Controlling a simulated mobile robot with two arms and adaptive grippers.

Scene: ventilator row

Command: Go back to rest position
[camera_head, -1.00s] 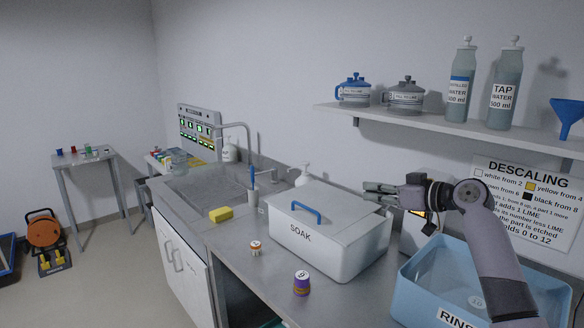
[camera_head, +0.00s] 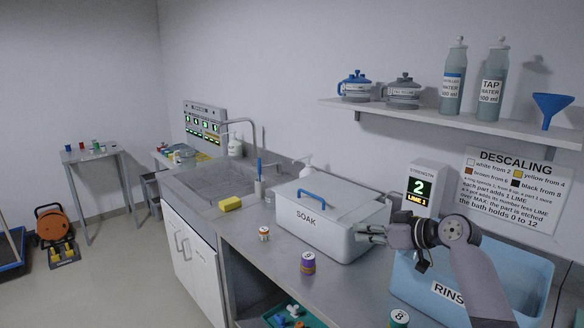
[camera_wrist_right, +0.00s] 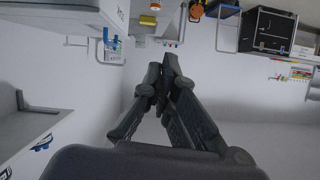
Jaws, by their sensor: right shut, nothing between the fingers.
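My right gripper (camera_head: 366,234) is shut and empty. In the head view it points left, close to the right end of the white SOAK box (camera_head: 347,240) and above the counter. I cannot tell whether it touches the box. My right forearm comes in from the lower right, in front of the blue RINSE tub (camera_head: 531,268). In the right wrist view the fingers of the same gripper (camera_wrist_right: 164,66) are together with nothing between them. My left gripper does not show.
A display reading 2 (camera_head: 420,187) stands behind my right arm. A shelf (camera_head: 440,117) with bottles and pots hangs above. The floor at left is partly clear.

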